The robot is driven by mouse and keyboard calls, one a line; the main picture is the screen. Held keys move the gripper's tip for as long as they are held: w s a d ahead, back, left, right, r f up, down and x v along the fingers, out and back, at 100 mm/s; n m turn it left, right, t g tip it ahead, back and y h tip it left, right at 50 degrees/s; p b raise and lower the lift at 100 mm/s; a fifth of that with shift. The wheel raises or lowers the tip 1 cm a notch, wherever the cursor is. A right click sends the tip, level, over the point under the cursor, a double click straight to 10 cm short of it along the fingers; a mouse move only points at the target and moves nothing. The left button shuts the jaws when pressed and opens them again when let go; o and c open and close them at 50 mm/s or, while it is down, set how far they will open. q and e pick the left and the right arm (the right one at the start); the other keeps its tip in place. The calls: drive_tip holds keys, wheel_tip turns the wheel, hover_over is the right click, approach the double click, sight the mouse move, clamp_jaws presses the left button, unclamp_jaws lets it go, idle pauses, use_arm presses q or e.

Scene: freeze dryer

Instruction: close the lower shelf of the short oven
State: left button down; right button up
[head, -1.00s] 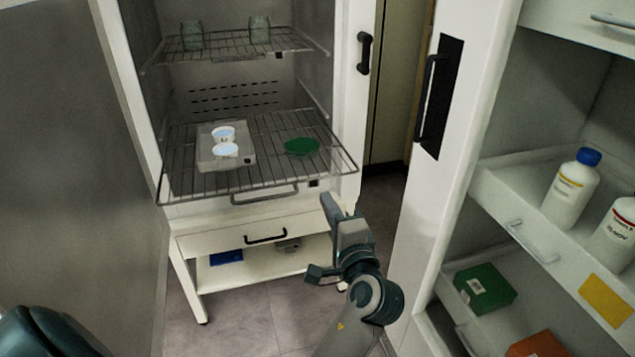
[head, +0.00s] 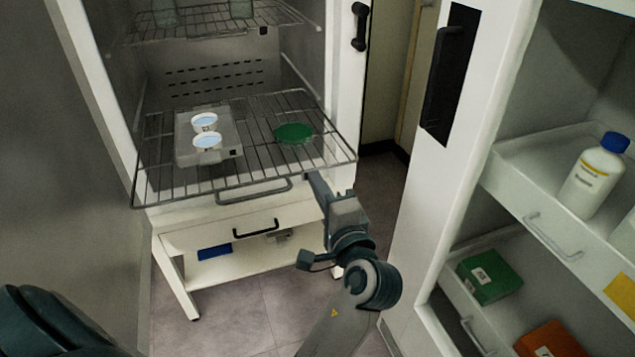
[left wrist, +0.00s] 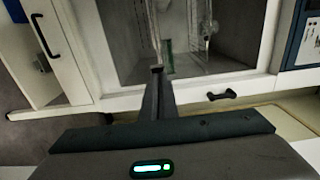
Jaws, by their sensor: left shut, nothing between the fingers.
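The lower shelf (head: 165,184) of the short oven (head: 343,90) is a wire rack pulled out past the oven's front. It carries a grey box (head: 225,160) with two white-rimmed round dishes (head: 206,140) on it, and a green round dish (head: 294,133). The shelf's front handle (head: 252,193) is unheld. My left gripper (head: 315,180) is shut and empty, close to the shelf's front edge, right of the handle; I cannot tell whether it touches. In the left wrist view its fingertips (left wrist: 157,70) point toward the oven's inside. My right gripper is out of view.
The upper shelf (head: 215,30) holds glass jars. A drawer (head: 190,235) with a black handle lies below the oven. At the right, an open white cabinet (head: 415,215) holds bottles and boxes. Open floor (head: 245,320) lies in front of the oven.

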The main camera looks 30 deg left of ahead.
sight(274, 102)
use_arm(q)
drive_tip(key=shift+a, duration=0.1)
